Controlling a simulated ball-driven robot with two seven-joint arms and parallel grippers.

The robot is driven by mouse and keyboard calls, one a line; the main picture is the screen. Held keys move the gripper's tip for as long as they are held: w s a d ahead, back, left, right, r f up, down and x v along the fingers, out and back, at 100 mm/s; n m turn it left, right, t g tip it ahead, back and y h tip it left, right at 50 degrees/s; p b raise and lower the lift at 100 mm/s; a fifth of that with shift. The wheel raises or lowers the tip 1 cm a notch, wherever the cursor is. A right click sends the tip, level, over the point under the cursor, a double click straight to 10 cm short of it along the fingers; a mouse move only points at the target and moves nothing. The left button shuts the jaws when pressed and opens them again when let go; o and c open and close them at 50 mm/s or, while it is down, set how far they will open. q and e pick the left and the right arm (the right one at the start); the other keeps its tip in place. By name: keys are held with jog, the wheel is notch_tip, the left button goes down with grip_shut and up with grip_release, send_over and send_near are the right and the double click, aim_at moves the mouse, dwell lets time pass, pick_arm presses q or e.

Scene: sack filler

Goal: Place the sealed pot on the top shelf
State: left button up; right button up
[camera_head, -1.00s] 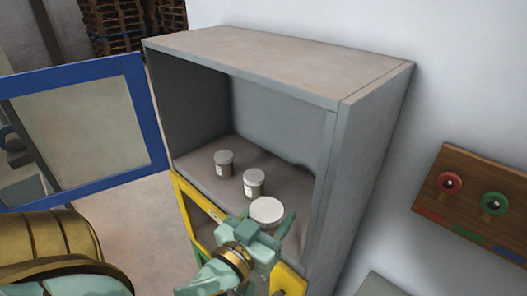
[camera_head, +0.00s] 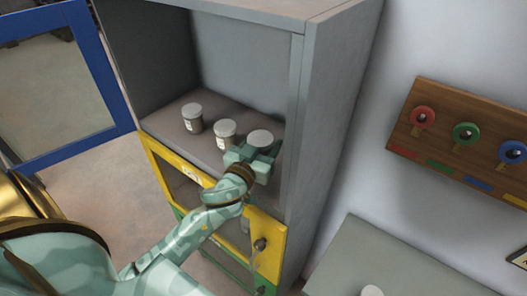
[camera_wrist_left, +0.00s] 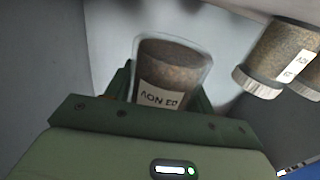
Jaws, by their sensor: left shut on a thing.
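The pot (camera_head: 260,138) with a pale lid is in my left gripper (camera_head: 257,152), at the right end of the top shelf (camera_head: 178,142) of the grey cabinet. In the left wrist view the pot (camera_wrist_left: 172,75) is a clear jar of brown grains with a white label, between the jaws of my left gripper (camera_wrist_left: 165,100). The gripper is shut on it. I cannot tell whether its base touches the shelf. Two similar lidded pots stand on the shelf to its left, a nearer one (camera_head: 225,134) and a farther one (camera_head: 192,118). My right gripper is not in view.
The blue-framed door (camera_head: 103,75) stands open at the left. A yellow-framed door (camera_head: 180,182) closes the compartment below. The cabinet's right wall (camera_head: 325,120) is close to the held pot. A wooden rack (camera_head: 430,125) with coloured rings hangs on the wall; a grey table (camera_head: 370,255) is below.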

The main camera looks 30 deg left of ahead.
pick_arm(q)
jog(key=shift+f, duration=1.15)
jog(key=shift+f+b, duration=0.6)
jog(key=shift+b, duration=0.1)
jog(key=o, duration=1)
